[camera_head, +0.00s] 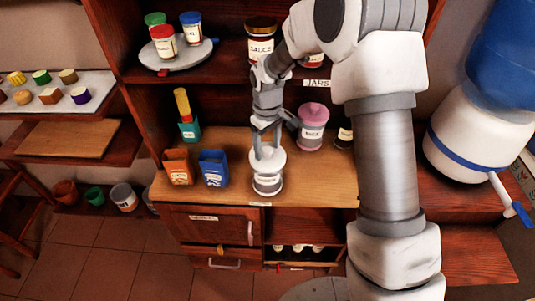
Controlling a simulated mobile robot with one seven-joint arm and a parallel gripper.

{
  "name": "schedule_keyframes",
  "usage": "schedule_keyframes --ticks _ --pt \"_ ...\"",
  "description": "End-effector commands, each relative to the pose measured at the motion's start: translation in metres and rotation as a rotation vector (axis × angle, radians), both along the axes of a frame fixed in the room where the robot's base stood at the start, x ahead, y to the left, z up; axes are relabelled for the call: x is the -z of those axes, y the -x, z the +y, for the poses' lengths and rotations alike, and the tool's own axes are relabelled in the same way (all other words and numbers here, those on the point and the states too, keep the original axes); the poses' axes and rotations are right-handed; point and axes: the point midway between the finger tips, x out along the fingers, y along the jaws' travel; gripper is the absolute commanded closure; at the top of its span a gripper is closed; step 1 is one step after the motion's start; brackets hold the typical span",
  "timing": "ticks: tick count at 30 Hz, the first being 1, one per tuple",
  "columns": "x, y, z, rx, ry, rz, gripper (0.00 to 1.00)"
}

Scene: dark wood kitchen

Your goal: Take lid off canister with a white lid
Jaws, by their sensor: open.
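The canister (267,184) stands upright on the wooden counter, grey with a pale label. Its white lid (266,160) sits on top of it. My gripper (267,143) points down over the white lid with its fingers apart, at the lid's upper middle. The fingertips overlap the lid in this view; whether they touch it or its knob cannot be told. The lid's knob is hidden or hard to make out between the fingers.
A pink-lidded canister (312,130) stands behind right. An orange box (178,167) and a blue box (214,168) stand to the left, with a teal holder (189,130) behind. An upper shelf (225,66) holds jars. Bare counter (320,180) lies right of the canister.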

Motion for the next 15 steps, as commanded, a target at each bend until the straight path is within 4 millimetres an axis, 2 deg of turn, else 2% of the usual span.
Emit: schedule_keyframes --ticks 1,2,12,15 --pt "-0.0002 0.0 0.0 0.0 0.0 0.0 0.32" --pt "-0.0002 -0.0001 -0.0001 0.0 0.0 0.0 0.37" --pt "-0.0005 -0.0001 -0.0001 0.0 0.0 0.0 0.98" --pt "-0.0005 -0.0001 0.0001 0.0 0.0 0.0 1.0"
